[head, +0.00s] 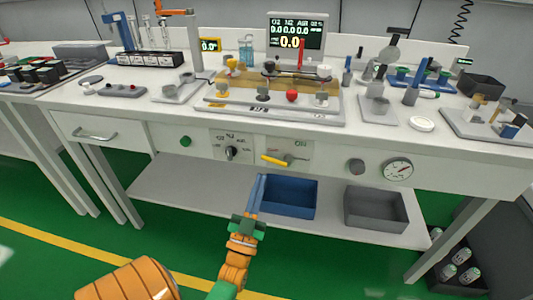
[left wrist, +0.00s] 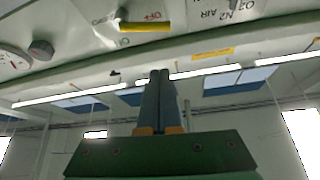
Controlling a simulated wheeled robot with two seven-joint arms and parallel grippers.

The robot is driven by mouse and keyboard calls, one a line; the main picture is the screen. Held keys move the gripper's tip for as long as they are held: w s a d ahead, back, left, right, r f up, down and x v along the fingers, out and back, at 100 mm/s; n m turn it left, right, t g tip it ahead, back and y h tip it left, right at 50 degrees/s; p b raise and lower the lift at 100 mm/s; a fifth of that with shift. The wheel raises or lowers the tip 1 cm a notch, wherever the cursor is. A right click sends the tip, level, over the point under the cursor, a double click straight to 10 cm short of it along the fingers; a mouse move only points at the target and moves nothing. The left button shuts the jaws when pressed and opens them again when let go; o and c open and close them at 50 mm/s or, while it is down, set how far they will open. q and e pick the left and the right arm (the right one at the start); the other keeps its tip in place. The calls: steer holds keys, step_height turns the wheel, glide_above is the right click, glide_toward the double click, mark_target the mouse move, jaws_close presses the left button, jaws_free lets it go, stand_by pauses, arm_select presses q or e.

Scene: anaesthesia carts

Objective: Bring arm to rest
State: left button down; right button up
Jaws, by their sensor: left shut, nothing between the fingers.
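My left gripper (head: 260,182) is in front of the cart, below its front panel and before the left side of a blue bin (head: 290,196). Its two dark fingers are together with nothing between them. In the left wrist view the closed fingers (left wrist: 158,78) point up toward the panel's underside. A yellow handle (head: 275,160) on the front panel is just above the fingertips, apart from them. The same yellow handle (left wrist: 146,27) shows at the top of the left wrist view. My right gripper does not show in either view.
The white cart top (head: 140,105) holds several devices and a display (head: 295,35). The panel has a black knob (head: 231,153) and a gauge (head: 398,169). A grey bin (head: 376,209) stands on the lower shelf (head: 180,185). Green floor in front is free.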

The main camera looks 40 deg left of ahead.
arm_select(q)
steer(key=shift+v, duration=1.1)
